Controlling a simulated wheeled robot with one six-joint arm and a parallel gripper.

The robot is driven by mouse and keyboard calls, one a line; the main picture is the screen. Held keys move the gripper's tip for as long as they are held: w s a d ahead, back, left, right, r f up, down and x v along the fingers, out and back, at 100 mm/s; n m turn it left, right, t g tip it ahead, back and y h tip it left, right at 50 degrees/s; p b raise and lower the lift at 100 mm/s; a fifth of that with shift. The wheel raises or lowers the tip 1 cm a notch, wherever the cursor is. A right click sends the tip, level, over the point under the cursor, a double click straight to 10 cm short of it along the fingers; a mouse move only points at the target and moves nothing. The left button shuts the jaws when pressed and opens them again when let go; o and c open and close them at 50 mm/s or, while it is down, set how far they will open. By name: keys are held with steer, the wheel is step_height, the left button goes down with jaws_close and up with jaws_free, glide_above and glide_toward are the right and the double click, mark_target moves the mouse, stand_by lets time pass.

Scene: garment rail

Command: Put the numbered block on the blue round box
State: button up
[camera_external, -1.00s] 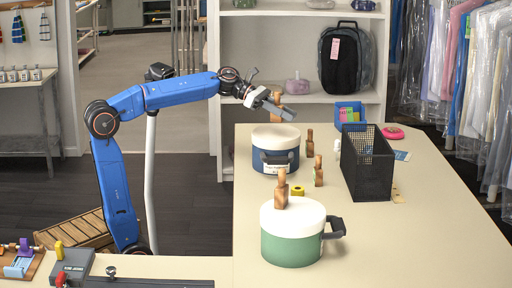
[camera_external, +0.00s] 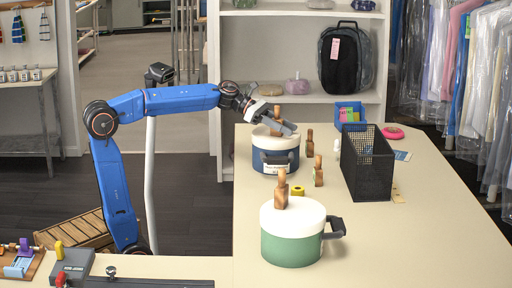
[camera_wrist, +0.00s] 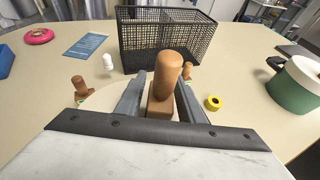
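A wooden block with a knobbed peg (camera_external: 278,112) is held upright by my gripper (camera_external: 284,127) over the lid of the blue round box (camera_external: 270,150). The box has a white lid, a dark handle and a front label. In the wrist view, the block (camera_wrist: 165,85) stands between the two fingers of my gripper (camera_wrist: 161,85), which are close on both sides of it. Its base is at or just above the pale lid (camera_wrist: 103,98); contact is hard to judge. No number on the block is readable.
A green pot (camera_external: 290,245) carries another wooden block (camera_external: 282,190). Two more wooden blocks (camera_external: 309,143) (camera_external: 319,172) and a yellow roll (camera_external: 297,190) stand nearby. A black mesh basket (camera_external: 367,175), blue bin (camera_external: 349,112) and pink ring (camera_external: 393,133) lie right. The front right table is clear.

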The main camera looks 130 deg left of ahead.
steer(key=shift+r, duration=0.1)
steer(key=shift+s+r, duration=0.15)
steer(key=v, duration=1.1)
steer(key=shift+s+d+r, duration=0.1)
steer(key=shift+s+d, duration=0.15)
steer(key=w+d+f+m+g+h, duration=0.1)
steer(key=w+d+f+m+h, duration=0.15)
steer(key=d+f+m, duration=0.55)
steer(key=w+d+f+m+g+h, duration=0.1)
steer(key=w+d+f+m+g, duration=0.25)
steer(key=d, duration=0.75)
steer(key=w+d+f+m+h, duration=0.2)
steer(key=d+f+m, duration=0.55)
steer(key=d, duration=0.25)
steer(key=s+d+f+m+g, duration=0.1)
steer(key=s+d+f+m, duration=0.5)
steer(key=f+m, duration=0.3)
steer(key=s+d+f+m+g, duration=0.2)
steer(key=s+d+f+m, duration=0.4)
steer(key=d+f+m, duration=0.3)
steer(key=m, duration=0.3)
steer(key=shift+f, duration=0.4)
